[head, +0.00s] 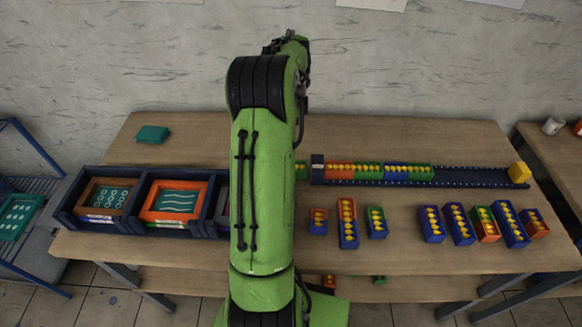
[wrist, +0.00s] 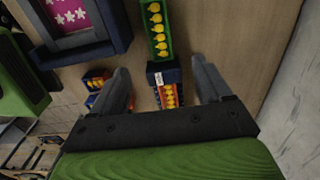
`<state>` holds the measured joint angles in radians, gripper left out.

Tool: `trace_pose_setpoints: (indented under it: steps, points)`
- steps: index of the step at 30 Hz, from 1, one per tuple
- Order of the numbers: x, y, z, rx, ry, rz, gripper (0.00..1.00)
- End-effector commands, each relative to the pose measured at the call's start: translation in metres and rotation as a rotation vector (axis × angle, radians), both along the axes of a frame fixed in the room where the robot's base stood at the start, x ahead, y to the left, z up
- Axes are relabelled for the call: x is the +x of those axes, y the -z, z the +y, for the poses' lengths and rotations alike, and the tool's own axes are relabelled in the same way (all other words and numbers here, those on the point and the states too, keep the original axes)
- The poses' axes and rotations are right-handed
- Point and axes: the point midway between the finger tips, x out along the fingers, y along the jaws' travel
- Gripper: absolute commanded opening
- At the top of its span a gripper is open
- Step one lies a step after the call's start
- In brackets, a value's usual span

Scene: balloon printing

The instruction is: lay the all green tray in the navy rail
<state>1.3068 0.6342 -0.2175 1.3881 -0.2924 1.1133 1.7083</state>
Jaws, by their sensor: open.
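The green tray (wrist: 157,28) holds a row of yellow balloon shapes and lies on the table just beyond the navy rail's end block in the wrist view. In the head view only a sliver of it (head: 301,171) shows beside my arm. The navy rail (head: 470,177) runs to the right, its left part filled with red, blue and green trays and its right part empty. Its end block (wrist: 164,73) shows in the wrist view. My gripper (wrist: 161,68) is open and empty, its fingers either side of that block in the picture. My arm hides it in the head view.
Several loose mixed-colour trays stand in front of the rail, including a blue one (head: 510,225) and a red-and-blue one (head: 347,222). Navy bins (head: 132,203) with framed prints stand at the left.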

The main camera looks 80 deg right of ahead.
Motion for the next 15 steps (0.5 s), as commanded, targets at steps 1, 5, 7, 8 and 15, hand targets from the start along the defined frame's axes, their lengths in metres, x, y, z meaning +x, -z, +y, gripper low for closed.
trace_pose_setpoints:
  steps: [1, 5, 7, 8, 15]
  points:
    - [0.001, 0.018, 0.002, 0.006, -0.002, 0.001, 0.78]
    - [0.001, 0.052, 0.002, 0.006, -0.004, 0.001, 0.78]
    - [0.001, 0.068, 0.002, 0.006, -0.004, 0.001, 0.78]
    - [0.001, 0.074, 0.002, 0.005, -0.004, 0.001, 0.78]
    - [0.003, 0.105, 0.003, 0.003, -0.007, 0.001, 0.78]
